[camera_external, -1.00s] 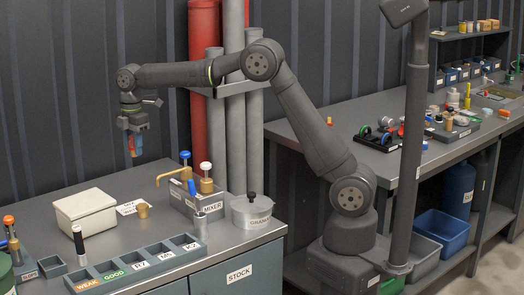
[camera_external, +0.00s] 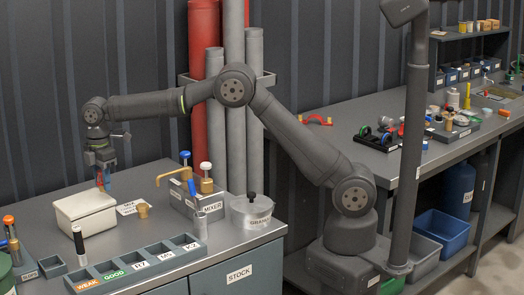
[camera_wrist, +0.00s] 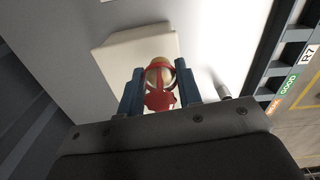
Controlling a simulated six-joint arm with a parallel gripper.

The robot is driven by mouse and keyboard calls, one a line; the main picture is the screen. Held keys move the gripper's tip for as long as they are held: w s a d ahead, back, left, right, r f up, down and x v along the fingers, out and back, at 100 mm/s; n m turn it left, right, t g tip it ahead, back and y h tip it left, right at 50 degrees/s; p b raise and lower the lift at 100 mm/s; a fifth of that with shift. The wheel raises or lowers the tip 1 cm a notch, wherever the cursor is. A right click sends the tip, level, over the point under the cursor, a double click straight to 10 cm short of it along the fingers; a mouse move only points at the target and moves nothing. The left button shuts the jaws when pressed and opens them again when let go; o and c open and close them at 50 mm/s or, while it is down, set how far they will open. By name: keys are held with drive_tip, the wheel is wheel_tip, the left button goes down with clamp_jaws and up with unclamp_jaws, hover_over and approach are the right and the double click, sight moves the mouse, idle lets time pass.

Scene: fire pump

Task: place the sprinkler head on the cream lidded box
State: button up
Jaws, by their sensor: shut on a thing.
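The cream lidded box (camera_external: 86,214) sits on the grey bench at the left, its lid on. My gripper (camera_external: 104,182) is above the box's back right part, pointing down. It is shut on the sprinkler head, whose red part shows in the wrist view (camera_wrist: 159,100) between the blue fingers, with a round tan end beyond. In the wrist view the cream lid (camera_wrist: 117,60) lies just past the held piece. A small gap between piece and lid seems to remain, but the exact distance is unclear.
A brass piece (camera_external: 143,210) and a white label (camera_external: 130,207) lie right of the box. The mixer block (camera_external: 190,198) with its brass spout stands further right. A black-and-white marker (camera_external: 79,243) and a labelled tray (camera_external: 140,263) are in front.

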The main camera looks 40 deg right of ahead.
drive_tip(key=shift+f, duration=1.35)
drive_tip(key=shift+f, duration=0.1)
drive_tip(key=o, duration=1)
wheel_tip(320, 180, up, 12)
drive_tip(key=shift+r, duration=0.15)
wheel_tip(320, 180, down, 12)
drive_tip(key=shift+r, duration=1.85)
